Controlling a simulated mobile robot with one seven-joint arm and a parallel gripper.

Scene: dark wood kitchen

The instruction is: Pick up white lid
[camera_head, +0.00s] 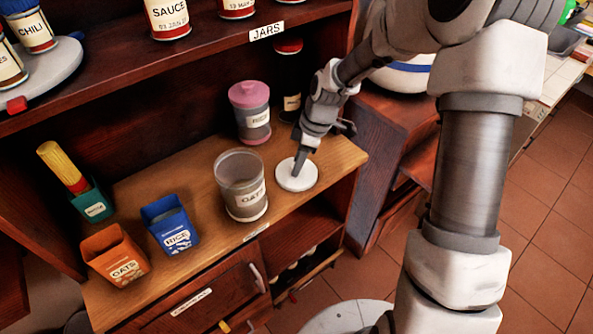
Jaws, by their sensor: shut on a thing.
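The white lid (288,182) is a flat round disc on the wooden counter, just right of the clear oats jar (242,190), which stands with its top open. My gripper (299,165) reaches down from the upper right, with its fingertips at the middle of the lid. It is shut on the lid at its centre. The fingers hide the part of the lid that they hold. The lid looks level and at or very near the counter surface; I cannot tell whether it touches.
A pink-lidded jar (249,110) and a dark bottle (288,80) stand behind. A blue rice box (170,225), an orange oats box (115,257) and a green pasta holder (92,205) stand left. The jar shelf (200,55) overhangs the counter (205,258).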

